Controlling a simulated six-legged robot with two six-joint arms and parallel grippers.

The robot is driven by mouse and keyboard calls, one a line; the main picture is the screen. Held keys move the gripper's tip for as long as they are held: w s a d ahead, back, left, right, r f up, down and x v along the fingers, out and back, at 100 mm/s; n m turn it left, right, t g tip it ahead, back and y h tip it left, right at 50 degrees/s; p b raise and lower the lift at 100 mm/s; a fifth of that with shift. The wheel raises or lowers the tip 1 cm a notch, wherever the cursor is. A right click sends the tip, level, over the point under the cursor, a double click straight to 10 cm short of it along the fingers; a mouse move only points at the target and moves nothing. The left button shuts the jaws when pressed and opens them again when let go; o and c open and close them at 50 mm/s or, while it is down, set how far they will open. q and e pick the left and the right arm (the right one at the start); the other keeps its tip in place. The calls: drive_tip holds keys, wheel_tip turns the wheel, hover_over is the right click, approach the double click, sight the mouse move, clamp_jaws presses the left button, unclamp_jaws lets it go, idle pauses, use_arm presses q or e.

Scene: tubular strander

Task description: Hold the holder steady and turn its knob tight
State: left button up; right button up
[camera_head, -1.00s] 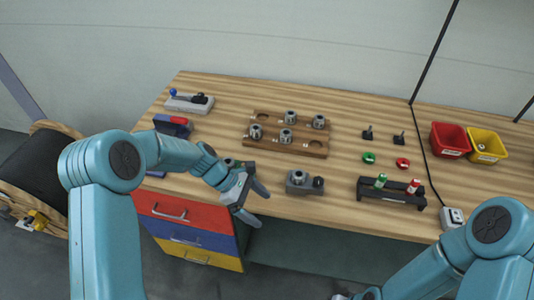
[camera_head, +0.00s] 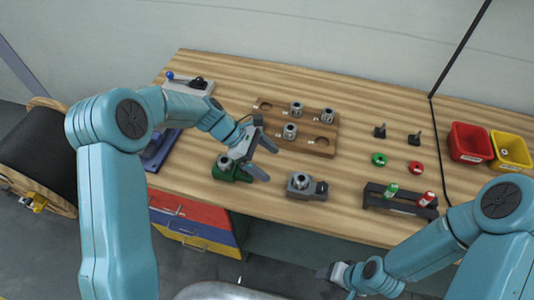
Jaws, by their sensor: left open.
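Two holders stand near the table's front edge. The green holder (camera_head: 222,172) carries a metal cylinder and stands left of my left gripper. The grey holder (camera_head: 306,190) carries a metal cylinder and has a dark knob (camera_head: 321,187) on its right side. My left gripper (camera_head: 268,161) is open and empty, with its fingers pointing right, above the table between the two holders and apart from the grey one. My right gripper (camera_head: 335,271) shows small in front of the table, low in the picture; its jaws are unclear.
Green (camera_head: 379,159) and red (camera_head: 415,167) rings, a black rack (camera_head: 400,204), and red (camera_head: 470,142) and yellow (camera_head: 512,150) bins are to the right. Coloured drawers (camera_head: 190,213) sit below.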

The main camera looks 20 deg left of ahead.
sight(292, 181)
use_arm(q)
drive_tip(key=b+x, duration=0.1)
drive_tip(key=x, duration=0.1)
drive_tip(key=s+b+x, duration=0.1)
drive_tip(key=b+x, duration=0.1)
drive_tip(key=x, duration=0.1)
drive_tip(key=shift+d, duration=0.25)
drive_tip(key=b+x, duration=0.1)
drive_tip(key=x, duration=0.2)
drive_tip(key=b+x, duration=0.1)
drive_tip(key=shift+w+f+b, duration=0.3)
drive_tip(key=shift+b, duration=0.05)
drive_tip(key=shift+s+d+f, duration=0.1)
drive_tip(key=shift+s+d, duration=0.05)
drive_tip(key=shift+d, duration=0.15)
drive_tip(key=shift+s+d, duration=0.15)
drive_tip(key=shift+d, duration=0.25)
drive_tip(key=shift+w+a+f, duration=0.1)
drive_tip(key=shift+w+a, duration=0.1)
drive_tip(key=shift+w, duration=0.05)
drive_tip(key=shift+s+d, duration=0.1)
drive_tip(key=shift+s, duration=0.05)
drive_tip(key=c, duration=1.5)
